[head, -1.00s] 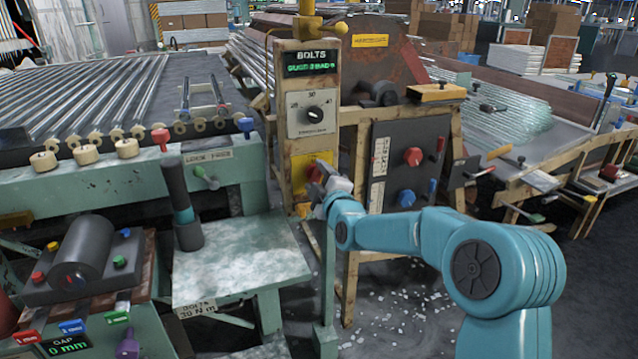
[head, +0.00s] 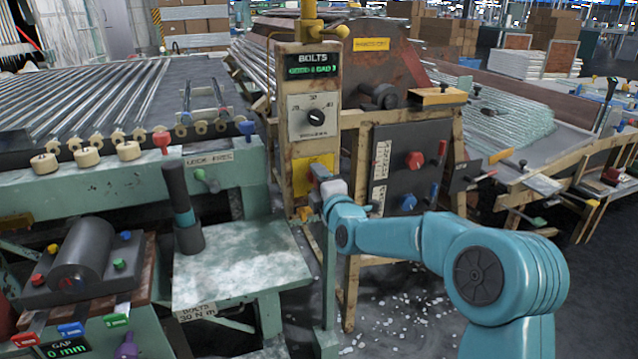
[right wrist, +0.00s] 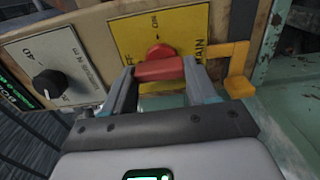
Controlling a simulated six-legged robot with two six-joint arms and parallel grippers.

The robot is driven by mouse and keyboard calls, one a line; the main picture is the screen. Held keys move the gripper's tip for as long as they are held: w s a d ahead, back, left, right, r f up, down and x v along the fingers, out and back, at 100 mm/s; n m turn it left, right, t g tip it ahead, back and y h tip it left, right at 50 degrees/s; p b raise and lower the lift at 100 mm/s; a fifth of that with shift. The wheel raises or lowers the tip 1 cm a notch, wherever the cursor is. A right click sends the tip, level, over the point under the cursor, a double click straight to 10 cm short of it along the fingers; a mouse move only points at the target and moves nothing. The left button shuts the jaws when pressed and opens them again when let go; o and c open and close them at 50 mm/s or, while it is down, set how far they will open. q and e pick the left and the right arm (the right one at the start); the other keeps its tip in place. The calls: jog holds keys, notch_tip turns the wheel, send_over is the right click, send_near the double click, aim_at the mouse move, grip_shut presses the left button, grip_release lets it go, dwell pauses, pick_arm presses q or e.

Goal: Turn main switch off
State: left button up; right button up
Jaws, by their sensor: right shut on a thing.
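The main switch is a red handle (right wrist: 160,69) on a yellow plate (right wrist: 145,34) that reads MAIN, with ON and OFF lettering, in the right wrist view. In the head view the yellow plate (head: 308,172) is low on the wooden post, and my gripper largely hides the switch. My right gripper (right wrist: 161,88) has its two fingers on either side of the red handle and is shut on it. In the head view the right gripper (head: 322,180) is at the plate. My left gripper does not show.
Above the switch is a black dial (head: 314,117) on a pale plate, under a green-lit BOLTS display (head: 312,69). To the right is a dark panel (head: 397,197) with red and blue knobs. A green table (head: 235,262) stands at the left.

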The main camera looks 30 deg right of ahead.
jog(key=o, duration=1.1)
jog(key=shift+c, duration=0.2)
jog(key=v, duration=1.6)
jog(key=shift+p, duration=0.4)
jog(key=shift+s+a, duration=0.15)
